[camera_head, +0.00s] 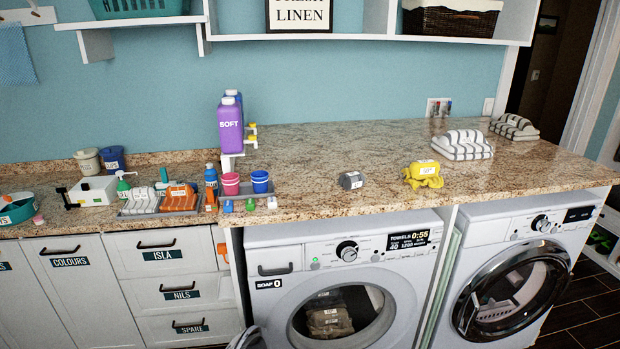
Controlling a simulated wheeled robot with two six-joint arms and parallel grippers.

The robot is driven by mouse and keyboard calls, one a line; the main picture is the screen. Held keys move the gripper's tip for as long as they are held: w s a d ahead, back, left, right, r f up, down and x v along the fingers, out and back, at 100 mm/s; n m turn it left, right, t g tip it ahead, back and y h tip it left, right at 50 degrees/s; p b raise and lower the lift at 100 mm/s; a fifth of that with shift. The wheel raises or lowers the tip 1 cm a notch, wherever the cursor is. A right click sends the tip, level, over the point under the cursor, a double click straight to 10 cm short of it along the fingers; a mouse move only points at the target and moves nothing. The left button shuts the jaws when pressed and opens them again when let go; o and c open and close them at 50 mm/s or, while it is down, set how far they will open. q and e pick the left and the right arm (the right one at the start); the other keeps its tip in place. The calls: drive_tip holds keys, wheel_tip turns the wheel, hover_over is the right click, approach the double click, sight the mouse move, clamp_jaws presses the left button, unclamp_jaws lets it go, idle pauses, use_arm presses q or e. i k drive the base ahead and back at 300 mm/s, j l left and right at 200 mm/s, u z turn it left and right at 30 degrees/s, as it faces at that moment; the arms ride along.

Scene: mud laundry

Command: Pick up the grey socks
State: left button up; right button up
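A small grey bundle (351,180), which looks like the rolled grey socks, lies on the granite counter (300,170) above the left washing machine. It carries a light label too small to read. A yellow folded cloth bundle (424,174) lies to its right, apart from it. Neither of my grippers shows in the head view.
Left of the socks stand red (231,184) and blue (260,181) cups and a purple SOFT bottle (231,126). A grey tray (135,214) holds folded cloths. Striped towels (462,146) lie farther right. The counter around the socks is clear. Two washing machines (345,280) stand below.

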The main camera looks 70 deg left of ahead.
sight(350, 181)
drive_tip(key=i+j+u, duration=0.15)
drive_tip(key=u, duration=0.3)
drive_tip(key=i+u, duration=0.3)
drive_tip(key=u, duration=0.2)
drive_tip(key=i+u, duration=0.25)
drive_tip(key=u, duration=0.2)
drive_tip(key=i+u, duration=0.25)
drive_tip(key=u, duration=0.2)
